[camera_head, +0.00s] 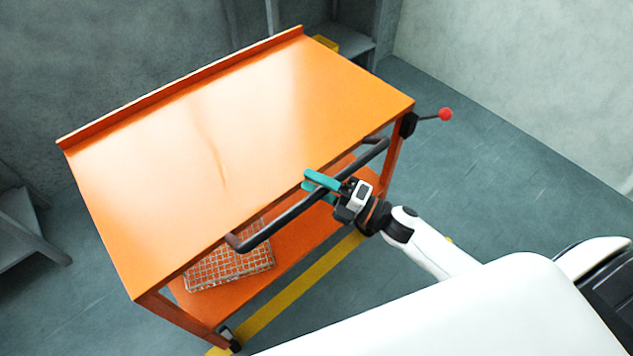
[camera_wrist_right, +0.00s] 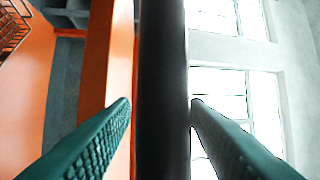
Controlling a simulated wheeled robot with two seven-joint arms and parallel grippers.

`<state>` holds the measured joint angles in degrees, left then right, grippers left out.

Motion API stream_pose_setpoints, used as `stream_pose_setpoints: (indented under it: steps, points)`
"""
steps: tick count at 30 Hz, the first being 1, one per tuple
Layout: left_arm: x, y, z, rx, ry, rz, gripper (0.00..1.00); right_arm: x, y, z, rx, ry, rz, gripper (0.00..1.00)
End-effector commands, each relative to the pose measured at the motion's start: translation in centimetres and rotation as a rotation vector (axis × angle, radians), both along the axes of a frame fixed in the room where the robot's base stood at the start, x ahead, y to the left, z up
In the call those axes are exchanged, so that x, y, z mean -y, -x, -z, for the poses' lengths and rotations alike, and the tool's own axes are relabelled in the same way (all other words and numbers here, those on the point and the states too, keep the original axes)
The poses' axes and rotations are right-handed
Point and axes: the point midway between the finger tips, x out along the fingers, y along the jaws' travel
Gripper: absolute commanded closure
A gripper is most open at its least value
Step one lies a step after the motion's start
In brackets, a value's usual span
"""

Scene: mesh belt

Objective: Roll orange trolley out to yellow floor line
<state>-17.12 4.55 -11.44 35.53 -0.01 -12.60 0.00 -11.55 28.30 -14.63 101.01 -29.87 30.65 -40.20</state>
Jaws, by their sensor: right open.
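The orange trolley (camera_head: 240,130) stands in the middle of the head view, with a bare top and a lower shelf. A dark push handle (camera_head: 290,215) runs along its near side. My right gripper (camera_head: 320,187) is at the handle, its green fingers open on either side of the bar. In the right wrist view the dark bar (camera_wrist_right: 163,90) stands between the two open fingers, with gaps on both sides near the tips. The yellow floor line (camera_head: 292,297) runs under the trolley's near side, partly hidden by it. My left gripper is not in view.
A wire basket (camera_head: 230,268) sits on the lower shelf. A lever with a red knob (camera_head: 445,114) sticks out at the trolley's right corner. Grey shelving stands at the left (camera_head: 25,230) and behind. Grey floor is clear to the right.

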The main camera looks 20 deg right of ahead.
Motion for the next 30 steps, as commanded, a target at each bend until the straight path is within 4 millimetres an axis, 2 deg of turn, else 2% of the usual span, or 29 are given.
stream_pose_setpoints:
  steps: [5,8,21,30]
  points:
    - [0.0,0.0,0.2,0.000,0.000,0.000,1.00,0.3,0.4,0.2,0.000,0.000,0.000,0.59]
    - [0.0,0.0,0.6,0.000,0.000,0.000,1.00,1.2,1.3,0.5,-0.001,0.001,0.000,0.59]
    - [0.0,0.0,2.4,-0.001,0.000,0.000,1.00,6.9,7.5,2.1,-0.002,0.002,0.000,0.59]
    - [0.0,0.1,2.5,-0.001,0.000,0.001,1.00,8.1,8.7,2.2,0.000,0.000,0.000,0.59]
